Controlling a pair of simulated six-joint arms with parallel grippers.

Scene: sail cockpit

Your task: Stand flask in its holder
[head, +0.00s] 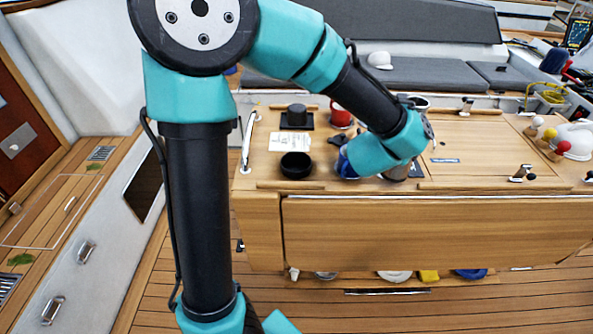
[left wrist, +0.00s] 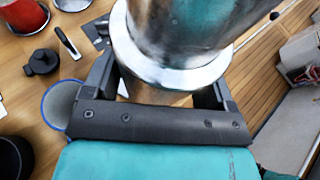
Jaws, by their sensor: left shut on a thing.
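A shiny silver flask (left wrist: 180,40) fills the top of the left wrist view. My left gripper (left wrist: 158,85) is shut around it, with one dark finger on each side. In the head view only a small part of the flask (head: 397,173) shows below my left arm, over the cockpit table. A round black open cup, which looks like the holder (head: 296,165), stands on the table's left part, left of the gripper. Its edge also shows at the lower left of the left wrist view (left wrist: 12,158). My right gripper is out of view.
A blue cup (head: 346,164) stands between the black cup and the gripper. A red mug (head: 340,117), a black knob on a square base (head: 296,117) and a white paper (head: 290,141) are behind. The table's middle panel (head: 480,150) is mostly clear.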

